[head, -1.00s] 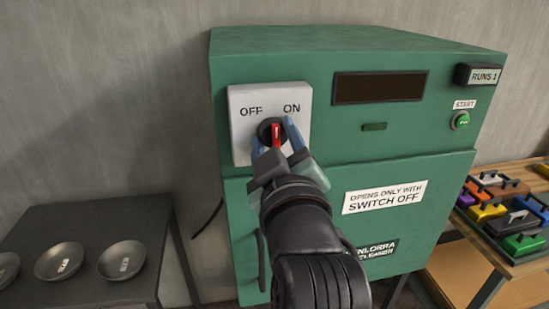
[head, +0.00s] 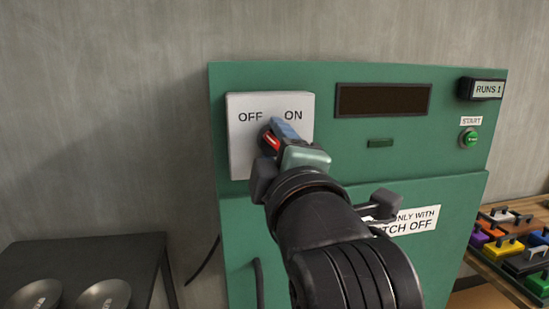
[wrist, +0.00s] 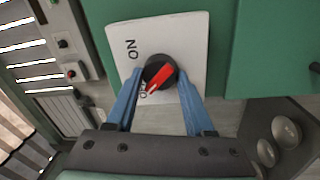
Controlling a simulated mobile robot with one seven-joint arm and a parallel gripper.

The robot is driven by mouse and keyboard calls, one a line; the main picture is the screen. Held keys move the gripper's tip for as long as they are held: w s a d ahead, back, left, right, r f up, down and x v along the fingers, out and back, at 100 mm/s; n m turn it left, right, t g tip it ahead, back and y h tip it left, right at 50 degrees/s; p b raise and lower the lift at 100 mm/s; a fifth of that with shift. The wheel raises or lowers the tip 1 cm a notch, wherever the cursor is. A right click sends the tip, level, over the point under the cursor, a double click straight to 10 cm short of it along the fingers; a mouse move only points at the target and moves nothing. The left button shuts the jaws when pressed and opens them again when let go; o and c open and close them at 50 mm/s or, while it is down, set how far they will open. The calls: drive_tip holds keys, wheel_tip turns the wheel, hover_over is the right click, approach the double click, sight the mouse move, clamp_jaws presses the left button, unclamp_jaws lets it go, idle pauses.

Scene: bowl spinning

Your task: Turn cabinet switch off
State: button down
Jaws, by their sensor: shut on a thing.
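The cabinet switch is a round black knob (wrist: 152,66) with a red pointer (head: 271,141) on a white plate (head: 240,150) marked OFF and ON. In the head view the pointer tilts up and left, toward OFF. In the wrist view the pointer's white-marked end lies by the OFF lettering, which it partly hides. My gripper (wrist: 160,76) is shut on the knob, with its blue fingers on either side. In the head view my gripper (head: 274,137) hides part of the knob and one finger.
The green cabinet (head: 340,150) has a dark display (head: 382,99), a green START button (head: 468,139) and a RUNS 1 sign (head: 488,90). A handle (head: 258,285) is on its lower door. Bowls (head: 103,295) stand on a dark table at left; coloured blocks (head: 510,245) lie on a bench at right.

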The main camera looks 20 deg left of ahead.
drive_tip(key=shift+n, duration=0.3)
drive_tip(key=shift+c, duration=1.4)
unclamp_jaws()
drive_tip(key=b+v, duration=0.4)
drive_tip(key=v, duration=0.9)
